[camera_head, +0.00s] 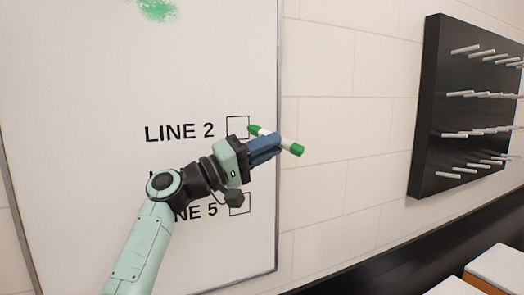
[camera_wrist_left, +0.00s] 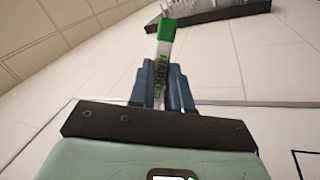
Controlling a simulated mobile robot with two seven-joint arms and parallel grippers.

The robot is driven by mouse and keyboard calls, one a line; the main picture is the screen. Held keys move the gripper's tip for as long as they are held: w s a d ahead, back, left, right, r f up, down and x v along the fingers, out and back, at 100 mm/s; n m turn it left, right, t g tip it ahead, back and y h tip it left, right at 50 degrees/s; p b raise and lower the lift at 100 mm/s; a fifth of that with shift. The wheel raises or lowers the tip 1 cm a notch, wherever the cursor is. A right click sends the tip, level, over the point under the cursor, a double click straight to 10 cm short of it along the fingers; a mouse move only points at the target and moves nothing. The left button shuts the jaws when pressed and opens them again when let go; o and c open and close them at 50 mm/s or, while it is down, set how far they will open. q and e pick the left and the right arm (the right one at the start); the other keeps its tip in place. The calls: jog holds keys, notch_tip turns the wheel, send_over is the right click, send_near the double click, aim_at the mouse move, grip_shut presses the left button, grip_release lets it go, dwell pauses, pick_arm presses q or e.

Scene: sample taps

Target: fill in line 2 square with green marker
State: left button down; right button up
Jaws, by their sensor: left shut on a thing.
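The whiteboard (camera_head: 80,60) fills the left of the head view. It bears the text LINE 2 with an empty square (camera_head: 236,118) to its right. My left gripper (camera_head: 272,147) is shut on the green marker (camera_head: 297,149), a white pen with green ends, just right of and below the LINE 2 square. The marker's left green end is close to the square's right edge; I cannot tell whether it touches the board. In the left wrist view the marker (camera_wrist_left: 162,60) stands between the fingers (camera_wrist_left: 162,85). My right gripper is not in view.
A LINE 5 square (camera_head: 240,204) lies lower, partly hidden with its text by my left arm. A green scribble (camera_head: 157,9) is at the board's top. A black peg panel (camera_head: 431,110) hangs on the tiled wall at right. White-topped surfaces (camera_head: 500,266) are at lower right.

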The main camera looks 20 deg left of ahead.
pick_arm(q)
jog(key=shift+s+d, duration=0.25)
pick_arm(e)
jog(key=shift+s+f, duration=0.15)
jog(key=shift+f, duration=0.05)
pick_arm(q)
jog(key=shift+w, duration=0.1)
jog(key=shift+s+d+f+b, duration=0.1)
jog(key=shift+s+d+b, duration=0.35)
jog(key=shift+d, duration=0.15)
jog(key=shift+s+d, duration=0.5)
jog(key=shift+s, duration=0.05)
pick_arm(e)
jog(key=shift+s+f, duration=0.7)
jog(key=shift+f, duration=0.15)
pick_arm(q)
jog(key=shift+w, duration=0.1)
